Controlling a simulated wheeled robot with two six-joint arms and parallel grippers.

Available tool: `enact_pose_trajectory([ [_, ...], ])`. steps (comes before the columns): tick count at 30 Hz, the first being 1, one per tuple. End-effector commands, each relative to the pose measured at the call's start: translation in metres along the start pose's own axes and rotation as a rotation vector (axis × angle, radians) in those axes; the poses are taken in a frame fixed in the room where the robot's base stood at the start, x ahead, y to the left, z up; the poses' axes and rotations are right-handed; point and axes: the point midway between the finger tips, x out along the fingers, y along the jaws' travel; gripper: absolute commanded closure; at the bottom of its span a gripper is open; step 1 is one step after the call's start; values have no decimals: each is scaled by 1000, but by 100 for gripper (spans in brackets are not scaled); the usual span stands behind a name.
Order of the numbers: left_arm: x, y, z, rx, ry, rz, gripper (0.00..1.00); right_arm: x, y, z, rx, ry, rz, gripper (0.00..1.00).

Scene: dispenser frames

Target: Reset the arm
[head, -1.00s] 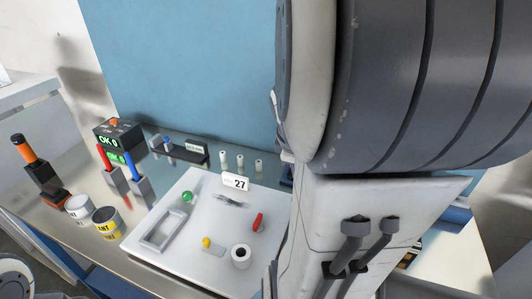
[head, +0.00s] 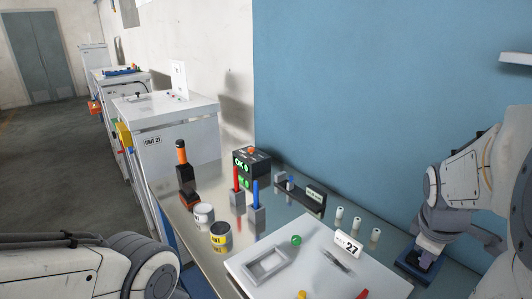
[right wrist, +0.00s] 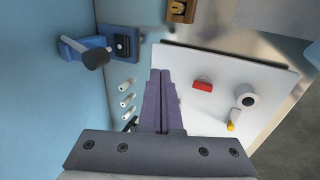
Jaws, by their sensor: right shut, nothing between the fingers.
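My right arm comes in from the right in the head view and hangs down near the blue wall. Its gripper (head: 429,252) is above the back right of the bench, close to a blue fixture (head: 418,272). In the right wrist view the two purple fingers (right wrist: 162,92) are together with nothing between them.
To the left are two cans (head: 221,238), red and blue handled tools, and a display box (head: 251,165).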

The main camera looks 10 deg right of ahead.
Motion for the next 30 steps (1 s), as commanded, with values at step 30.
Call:
enact_pose_trajectory([
  [30,0,0,0,0,0,0,50,-92,-327,-107,-179,90,-440,100],
])
